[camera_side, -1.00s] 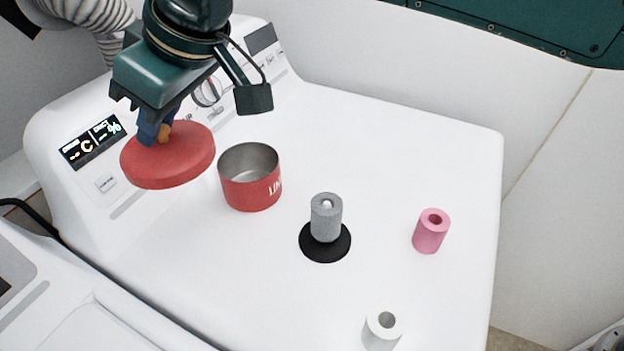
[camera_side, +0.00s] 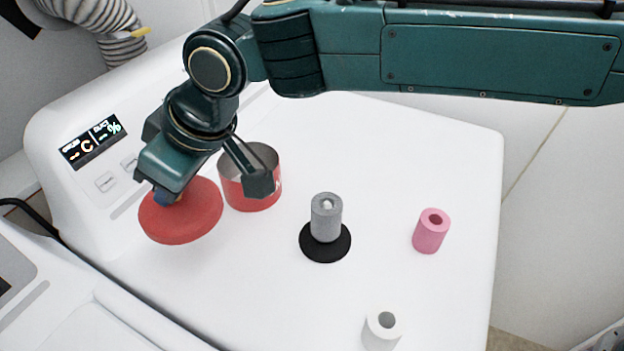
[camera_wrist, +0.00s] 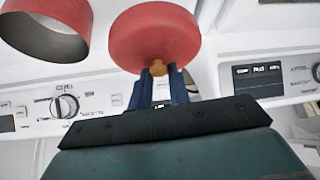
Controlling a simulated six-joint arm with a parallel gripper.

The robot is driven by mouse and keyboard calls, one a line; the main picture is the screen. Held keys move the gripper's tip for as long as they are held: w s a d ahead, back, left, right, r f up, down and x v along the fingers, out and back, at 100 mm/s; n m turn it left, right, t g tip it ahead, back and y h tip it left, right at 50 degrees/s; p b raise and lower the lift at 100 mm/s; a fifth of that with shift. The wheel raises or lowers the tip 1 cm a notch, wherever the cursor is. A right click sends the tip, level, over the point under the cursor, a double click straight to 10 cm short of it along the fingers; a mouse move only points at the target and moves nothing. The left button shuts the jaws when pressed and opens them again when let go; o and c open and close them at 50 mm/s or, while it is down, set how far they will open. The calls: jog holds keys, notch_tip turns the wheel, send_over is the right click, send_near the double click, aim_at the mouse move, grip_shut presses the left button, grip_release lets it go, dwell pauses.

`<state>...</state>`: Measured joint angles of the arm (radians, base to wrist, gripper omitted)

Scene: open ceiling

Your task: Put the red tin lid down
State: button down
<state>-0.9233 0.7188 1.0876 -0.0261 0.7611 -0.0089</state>
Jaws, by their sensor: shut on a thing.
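The red tin lid (camera_side: 185,217) is a round red disc with a small orange-brown knob (camera_wrist: 158,68). My gripper (camera_side: 168,197) is shut on the knob, and the lid hangs below the fingers at the left of the white top. In the wrist view the blue fingers (camera_wrist: 160,85) pinch the knob, and the lid (camera_wrist: 150,35) shows beyond them. The open red tin (camera_side: 250,190) stands just right of the lid, partly hidden by my wrist. I cannot tell whether the lid touches the white surface.
A grey cylinder on a black round base (camera_side: 340,247) stands right of the tin. A pink cylinder (camera_side: 430,233) is further right, and a white one (camera_side: 381,331) is near the front. The display panel (camera_side: 92,142) rises behind the lid. The white top (camera_side: 250,285) is clear in front.

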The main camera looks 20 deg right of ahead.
aim_at(214, 212)
jog(key=shift+f, duration=5.7)
jog(key=shift+f, duration=0.1)
jog(key=c, duration=1.3)
grip_release()
jog(key=shift+s+d+r, duration=0.15)
jog(key=shift+d+r, duration=0.1)
jog(key=shift+r, duration=0.4)
jog(key=v, duration=1)
jog(key=shift+s+d+r, duration=0.2)
jog(key=shift+r, duration=0.1)
